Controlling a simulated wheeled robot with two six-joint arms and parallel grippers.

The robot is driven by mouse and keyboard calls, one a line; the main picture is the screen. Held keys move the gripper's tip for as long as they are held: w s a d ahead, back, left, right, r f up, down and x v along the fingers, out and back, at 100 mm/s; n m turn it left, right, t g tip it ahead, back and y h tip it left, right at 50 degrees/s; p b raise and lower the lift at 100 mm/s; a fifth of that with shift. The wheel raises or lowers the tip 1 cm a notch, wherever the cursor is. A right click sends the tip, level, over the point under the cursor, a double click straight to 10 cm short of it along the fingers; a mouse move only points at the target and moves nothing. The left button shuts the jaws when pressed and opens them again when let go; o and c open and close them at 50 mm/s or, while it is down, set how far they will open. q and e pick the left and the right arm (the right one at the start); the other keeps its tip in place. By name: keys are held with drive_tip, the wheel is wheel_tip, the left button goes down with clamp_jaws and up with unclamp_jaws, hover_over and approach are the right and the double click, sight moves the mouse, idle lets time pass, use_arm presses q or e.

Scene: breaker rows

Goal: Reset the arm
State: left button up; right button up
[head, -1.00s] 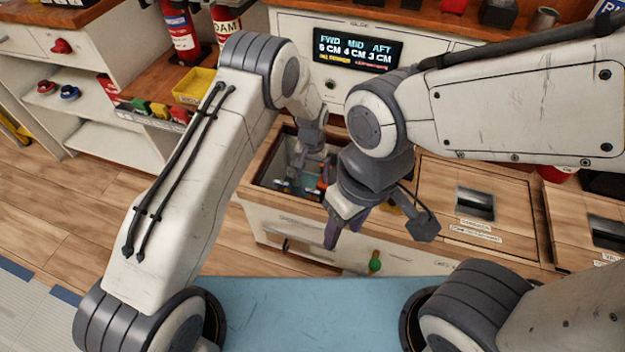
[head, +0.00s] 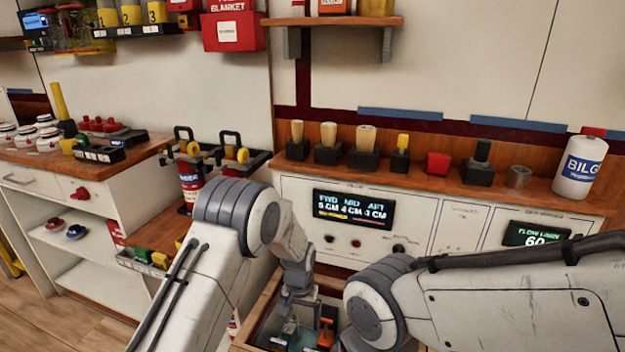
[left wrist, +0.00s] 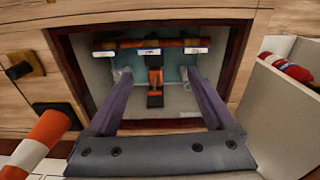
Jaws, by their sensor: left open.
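My left gripper (head: 300,312) reaches down into an open hatch box in the counter (head: 262,305). In the left wrist view, my left gripper (left wrist: 157,73) is open, its two purple fingers spread over the box with nothing between the tips. Below and between them is an orange and black upright handle (left wrist: 155,85), with an orange bar (left wrist: 150,43) and small white labels behind it. The orange handle also shows in the head view (head: 325,332). I cannot tell whether the fingers touch it. My right gripper is out of view; only its arm shows.
A lit readout panel (head: 353,208) with knobs is behind the hatch. A second display (head: 535,234) reads 60. A shelf above holds several wooden-handled tools, a red block (head: 438,163) and a white bottle (head: 580,168). An orange-striped post (left wrist: 40,140) is close at left.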

use_arm(q)
drive_tip(key=s+a+r+n+t, duration=0.1)
drive_tip(key=s+a+r, duration=0.4)
drive_tip(key=a+r, duration=0.5)
drive_tip(key=s+a+r+n+t, duration=0.1)
drive_tip(key=s+a+r, duration=0.2)
drive_tip(key=s, duration=0.4)
drive_tip(key=s+a+r+n, duration=0.1)
drive_tip(key=s+a+r, duration=0.25)
drive_tip(key=s, duration=0.25)
drive_tip(key=s+d+r+m+g, duration=0.1)
drive_tip(key=s+d+r+m, duration=0.25)
drive_tip(key=s+d, duration=0.35)
drive_tip(key=s+d+r+m+g, duration=0.1)
drive_tip(key=s+d+r+m, duration=0.25)
drive_tip(key=s+d, duration=0.4)
wheel_tip(320, 180, up, 24)
drive_tip(key=w+p, duration=0.1)
drive_tip(key=p, duration=2.4)
drive_tip(key=shift+r+h, duration=0.25)
drive_tip(key=shift+h, duration=0.15)
